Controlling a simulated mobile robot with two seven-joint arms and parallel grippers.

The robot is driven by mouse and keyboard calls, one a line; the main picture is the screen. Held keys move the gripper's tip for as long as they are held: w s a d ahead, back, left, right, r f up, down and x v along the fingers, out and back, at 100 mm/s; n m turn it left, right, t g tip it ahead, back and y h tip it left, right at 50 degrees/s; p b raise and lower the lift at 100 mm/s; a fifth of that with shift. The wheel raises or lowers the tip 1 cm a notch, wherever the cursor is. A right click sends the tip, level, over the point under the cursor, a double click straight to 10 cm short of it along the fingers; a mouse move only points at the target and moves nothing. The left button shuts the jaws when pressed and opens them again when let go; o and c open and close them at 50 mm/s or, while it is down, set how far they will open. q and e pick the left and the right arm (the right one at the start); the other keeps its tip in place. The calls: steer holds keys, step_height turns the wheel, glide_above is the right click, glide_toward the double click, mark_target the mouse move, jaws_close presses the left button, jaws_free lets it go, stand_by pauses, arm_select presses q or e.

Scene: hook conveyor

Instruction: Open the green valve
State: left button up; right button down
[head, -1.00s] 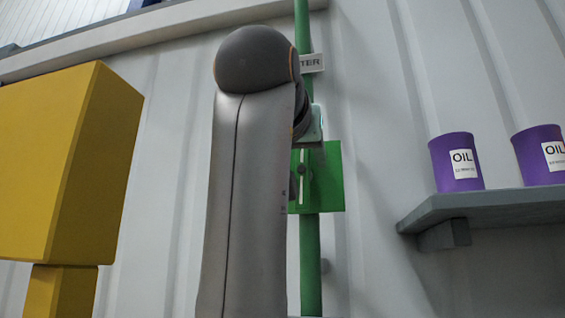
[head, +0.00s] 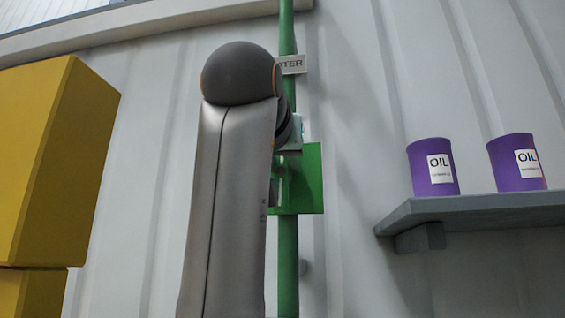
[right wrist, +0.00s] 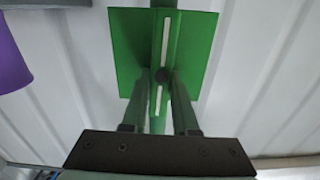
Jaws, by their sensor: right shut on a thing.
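The green valve shows in the head view as a square green plate (head: 308,180) on a vertical green pipe, partly hidden behind my right arm. In the right wrist view the plate (right wrist: 197,50) fills the top middle, with a dark pivot and a white stripe above and below it. My right gripper (right wrist: 161,82) has its two fingers on either side of the green valve handle (right wrist: 157,104), just below the pivot, and is shut on it. The handle looks roughly in line with the pipe. My left gripper is in neither view.
A grey shelf (head: 480,208) with two purple oil cans (head: 433,168) is on the wall at right. A large yellow block (head: 50,150) stands at left. The wall between pipe and shelf is clear.

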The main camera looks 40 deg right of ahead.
steer(key=shift+n, duration=0.4)
steer(key=c, duration=0.7)
jaws_free()
steer(key=shift+s+a, duration=0.3)
steer(key=shift+a, duration=0.15)
steer(key=b+v, duration=0.2)
steer(key=v, duration=0.9)
steer(key=shift+s+a, duration=0.2)
steer(key=shift+a, duration=0.05)
